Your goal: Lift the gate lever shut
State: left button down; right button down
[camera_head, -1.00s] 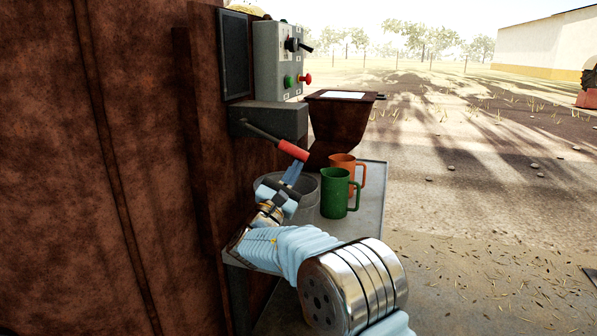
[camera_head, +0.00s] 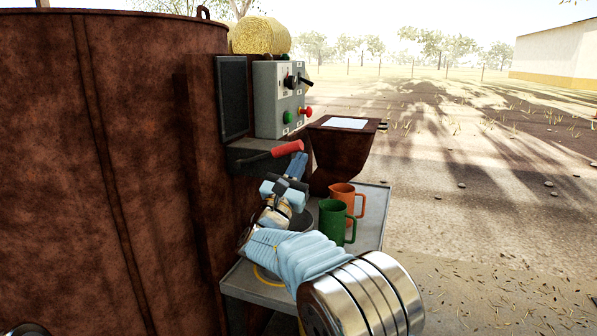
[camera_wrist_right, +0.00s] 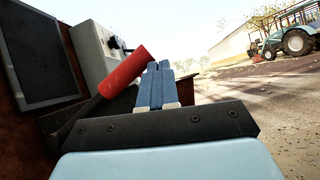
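The gate lever is a dark rod with a red grip (camera_head: 287,149), mounted on the grey box (camera_head: 240,158) on the side of the rusty-brown tank. The lever now tilts slightly up toward its red end. My right gripper (camera_head: 297,164) is just below the red grip, its blue fingers pointing up toward it. In the right wrist view the fingers (camera_wrist_right: 158,85) are together with nothing seen between them. The red grip (camera_wrist_right: 124,72) lies just left of the fingers, touching or very close. My left gripper is out of view.
A control panel (camera_head: 280,98) with a switch and buttons sits above the lever. A brown hopper (camera_head: 340,155) stands right of it. A green mug (camera_head: 332,222) and an orange jug (camera_head: 346,195) stand on the grey shelf (camera_head: 372,213), close to my right arm. A bucket is partly hidden.

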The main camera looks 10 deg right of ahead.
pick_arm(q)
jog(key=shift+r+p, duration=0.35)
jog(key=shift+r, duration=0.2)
pick_arm(e)
jog(key=shift+w+a+r, duration=0.1)
jog(key=shift+a+r, duration=0.1)
jog(key=shift+r, duration=0.75)
